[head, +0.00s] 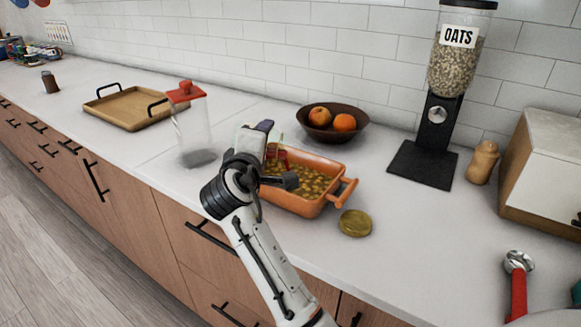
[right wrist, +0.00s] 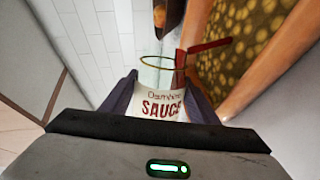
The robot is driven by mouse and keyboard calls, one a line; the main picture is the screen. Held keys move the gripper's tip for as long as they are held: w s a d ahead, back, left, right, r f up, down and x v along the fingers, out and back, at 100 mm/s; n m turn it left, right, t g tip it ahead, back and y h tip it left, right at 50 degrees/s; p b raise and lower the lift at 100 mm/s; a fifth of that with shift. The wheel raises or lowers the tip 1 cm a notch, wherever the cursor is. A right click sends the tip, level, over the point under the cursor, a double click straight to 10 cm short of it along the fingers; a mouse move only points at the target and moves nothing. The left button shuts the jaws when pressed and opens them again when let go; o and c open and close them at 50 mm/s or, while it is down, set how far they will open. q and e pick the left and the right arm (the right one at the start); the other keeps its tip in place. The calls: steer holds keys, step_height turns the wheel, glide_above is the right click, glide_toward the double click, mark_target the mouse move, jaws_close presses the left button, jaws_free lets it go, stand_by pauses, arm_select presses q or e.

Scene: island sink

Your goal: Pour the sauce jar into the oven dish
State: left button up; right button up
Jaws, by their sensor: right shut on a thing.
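The orange oven dish (head: 312,205) sits near the counter's front edge and holds a yellow-brown, chunky food. My right gripper (head: 268,142) is over the dish's back left part, shut on the sauce jar. In the right wrist view the jar (right wrist: 160,104) is clear glass with a white label reading SAUCE, held between the dark fingers. Its open, gold-rimmed mouth faces away from the wrist, with the dish (right wrist: 283,62) beyond it to the right. A dark red piece or streak shows by the mouth; I cannot tell what it is.
A round golden lid (head: 355,223) lies right of the dish. A fruit bowl (head: 352,134) stands behind it. A clear pitcher with a red lid (head: 193,125) and a wooden tray (head: 128,106) are left. The oats dispenser (head: 437,130) and a red-handled tool (head: 518,285) are right.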

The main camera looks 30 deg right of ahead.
steer(key=shift+s+d+r+m, duration=0.2)
steer(key=shift+r+m, duration=0.1)
steer(key=shift+m, duration=0.3)
steer(key=shift+s+d+r+m, duration=0.15)
steer(key=shift+r+m, duration=0.1)
steer(key=shift+m, duration=0.35)
stand_by(1.8)
